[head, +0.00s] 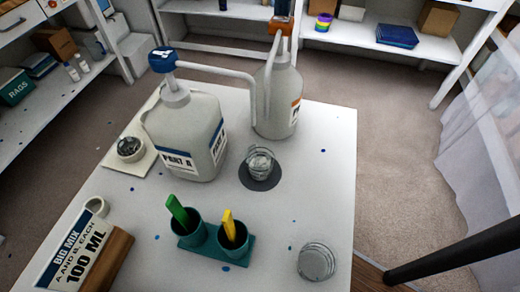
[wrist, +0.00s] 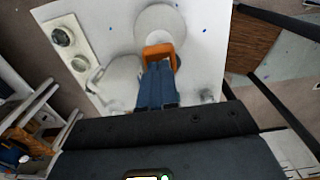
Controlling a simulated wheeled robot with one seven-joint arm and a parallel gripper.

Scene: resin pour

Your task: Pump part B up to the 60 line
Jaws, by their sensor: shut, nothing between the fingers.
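The part B jug (head: 278,100) is pale with an orange-marked label, mostly turned away, and stands at the back of the white table. Any liquid level or 60 line in the cup is too small to read. In the wrist view my gripper (wrist: 158,86) is shut and empty, its blue fingers overlapping the near edge of the orange pump head (wrist: 160,51). Contact cannot be told. The part A jug (head: 187,135) with its blue pump head (head: 162,60) stands left.
A teal holder (head: 217,247) carries two cups with green and yellow sticks. Another clear cup (head: 316,262) stands front right. A "BIG MIX" 100 ML sign (head: 84,250) stands front left. A dish (head: 130,148) sits on a pale pad. Shelves line the back and left.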

